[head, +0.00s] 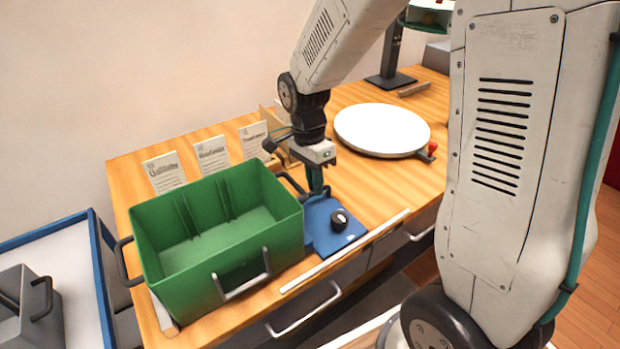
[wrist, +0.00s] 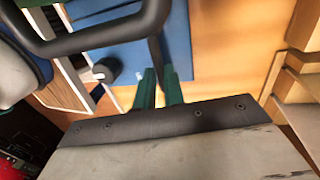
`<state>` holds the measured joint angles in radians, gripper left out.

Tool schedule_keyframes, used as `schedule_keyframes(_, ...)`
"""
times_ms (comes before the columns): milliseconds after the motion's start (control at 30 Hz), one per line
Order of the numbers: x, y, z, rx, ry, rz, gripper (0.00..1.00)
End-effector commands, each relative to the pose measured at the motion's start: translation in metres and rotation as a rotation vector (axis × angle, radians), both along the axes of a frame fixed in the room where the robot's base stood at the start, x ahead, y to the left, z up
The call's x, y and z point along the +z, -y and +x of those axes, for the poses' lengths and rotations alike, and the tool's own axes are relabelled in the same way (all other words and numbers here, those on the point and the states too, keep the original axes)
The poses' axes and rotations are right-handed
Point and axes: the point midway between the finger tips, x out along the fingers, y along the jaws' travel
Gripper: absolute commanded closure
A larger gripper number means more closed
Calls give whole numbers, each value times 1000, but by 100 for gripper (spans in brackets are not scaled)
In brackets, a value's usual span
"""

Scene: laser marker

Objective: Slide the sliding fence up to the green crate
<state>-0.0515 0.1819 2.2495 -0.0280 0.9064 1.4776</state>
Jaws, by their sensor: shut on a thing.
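The green crate (head: 218,262) stands on the wooden bench at its left end, open at the top. The sliding fence seems to be the blue plate with a black knob (head: 325,240), lying just right of the crate; it also shows in the wrist view (wrist: 178,45). My gripper (head: 316,190) points down at the fence's back part, beside the crate's dark right-hand handle (head: 290,184). In the wrist view its teal fingers (wrist: 160,88) are close together around a thin dark upright part. The exact grip is partly hidden.
A white round disc (head: 382,130) lies at the back right. Label cards (head: 212,155) stand behind the crate, with wooden uprights close behind my gripper. A pale strip (head: 345,252) runs along the front edge. The bench between fence and disc is clear.

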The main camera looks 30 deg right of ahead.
Motion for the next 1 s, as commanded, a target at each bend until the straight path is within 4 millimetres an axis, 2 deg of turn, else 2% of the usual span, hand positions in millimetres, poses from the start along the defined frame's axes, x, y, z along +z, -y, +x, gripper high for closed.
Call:
schedule_keyframes(300,1,1,0,-11,4,1,100)
schedule_keyframes(333,1,1,0,-11,4,1,81)
schedule_keyframes(400,1,1,0,-11,3,1,67)
schedule_keyframes(733,5,1,1,-11,3,0,67)
schedule_keyframes(1000,46,0,9,-10,5,1,67)
